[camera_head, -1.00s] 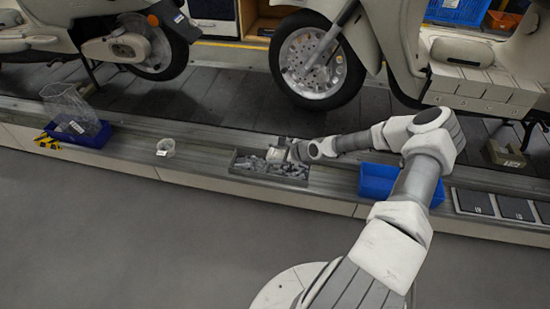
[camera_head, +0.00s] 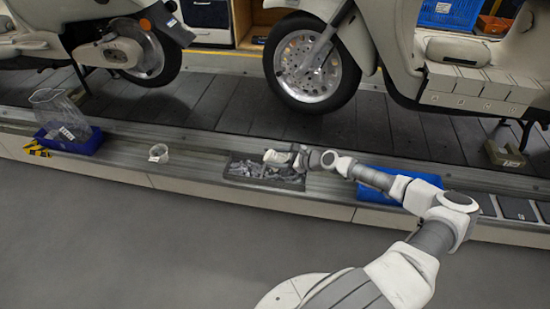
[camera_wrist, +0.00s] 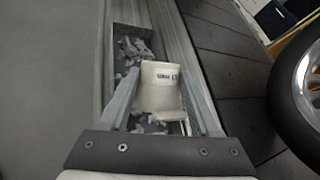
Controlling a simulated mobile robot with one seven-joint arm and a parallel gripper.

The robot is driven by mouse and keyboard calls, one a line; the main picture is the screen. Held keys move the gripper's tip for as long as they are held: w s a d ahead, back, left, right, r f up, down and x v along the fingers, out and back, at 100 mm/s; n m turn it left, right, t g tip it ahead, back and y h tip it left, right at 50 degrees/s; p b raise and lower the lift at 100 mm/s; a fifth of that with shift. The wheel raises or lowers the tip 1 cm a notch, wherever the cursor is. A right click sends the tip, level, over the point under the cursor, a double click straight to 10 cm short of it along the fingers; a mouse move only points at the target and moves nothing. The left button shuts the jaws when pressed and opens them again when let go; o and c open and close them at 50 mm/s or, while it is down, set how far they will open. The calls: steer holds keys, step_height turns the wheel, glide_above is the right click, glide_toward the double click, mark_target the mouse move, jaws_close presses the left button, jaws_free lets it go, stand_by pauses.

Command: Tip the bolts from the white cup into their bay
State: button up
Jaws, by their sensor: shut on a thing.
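A small pale, labelled container (camera_head: 158,153) stands left of the tray on the ledge. A blue bin (camera_head: 72,145) with a clear bag is further left. Another blue bin (camera_head: 372,192) is under my arm at right. Scooters stand on the slat conveyor (camera_head: 225,105) behind.

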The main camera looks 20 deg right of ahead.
steer(key=shift+s+d+r+m+t+y, duration=0.2)
steer(key=shift+s+d+m+t+y, duration=0.15)
steer(key=shift+d+t+y, duration=0.35)
steer(key=shift+s+d+r+t+y, duration=0.1)
steer(key=shift+s+d+t+y, duration=0.1)
steer(key=shift+t+y, duration=0.4)
steer(key=shift+r, duration=0.1)
stand_by(0.6)
step_height(320, 180, up, 7)
steer(key=p, duration=0.5)
stand_by(0.3)
